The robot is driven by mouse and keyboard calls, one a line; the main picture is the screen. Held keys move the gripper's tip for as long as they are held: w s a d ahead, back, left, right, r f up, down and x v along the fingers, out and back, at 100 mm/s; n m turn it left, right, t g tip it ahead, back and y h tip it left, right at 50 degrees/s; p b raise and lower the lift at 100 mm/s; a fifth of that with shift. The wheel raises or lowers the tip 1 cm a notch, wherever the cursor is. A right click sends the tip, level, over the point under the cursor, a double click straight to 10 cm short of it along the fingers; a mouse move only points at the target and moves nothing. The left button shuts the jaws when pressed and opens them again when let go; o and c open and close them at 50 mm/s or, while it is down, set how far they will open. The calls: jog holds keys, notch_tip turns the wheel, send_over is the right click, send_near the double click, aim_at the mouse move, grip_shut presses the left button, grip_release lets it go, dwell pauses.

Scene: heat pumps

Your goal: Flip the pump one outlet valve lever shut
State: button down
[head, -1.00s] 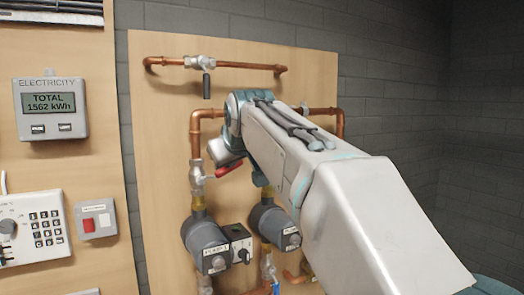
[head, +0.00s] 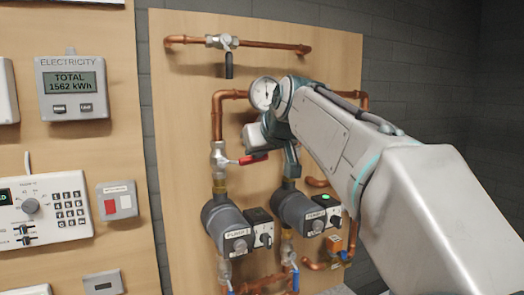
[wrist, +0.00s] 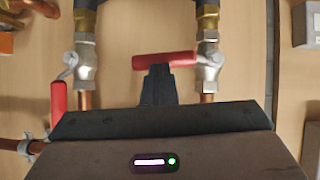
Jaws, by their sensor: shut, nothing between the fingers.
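The pump one outlet valve (head: 219,155) stands in the copper pipe above pump one (head: 229,226). Its red lever (head: 253,159) points right, crosswise to the pipe. In the wrist view, which appears upside down, the lever (wrist: 166,60) lies horizontal, reaching left from its valve (wrist: 208,62). My gripper (wrist: 160,72) is shut and empty, its dark fingertips just under the lever's middle in that picture. They look very close to it; I cannot tell whether they touch. In the head view my wrist and arm hide the fingertips.
Pump two (head: 298,207), with a green light, stands to the right. Another red lever (wrist: 59,108) lies along its pipe in the wrist view. A gauge (head: 263,93) and an upper valve with a black handle (head: 229,65) are nearby. A control panel (head: 40,212) is left.

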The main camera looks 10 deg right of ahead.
jog(key=shift+w+f, duration=0.1)
jog(key=r+v, duration=0.1)
jog(key=v, duration=0.5)
jog(key=w+r+p+v, duration=0.1)
jog(key=v, duration=0.6)
jog(key=shift+w+a+r, duration=0.25)
jog(key=shift+a+r, duration=0.05)
jog(key=shift+a, duration=0.05)
jog(key=shift+f, duration=0.1)
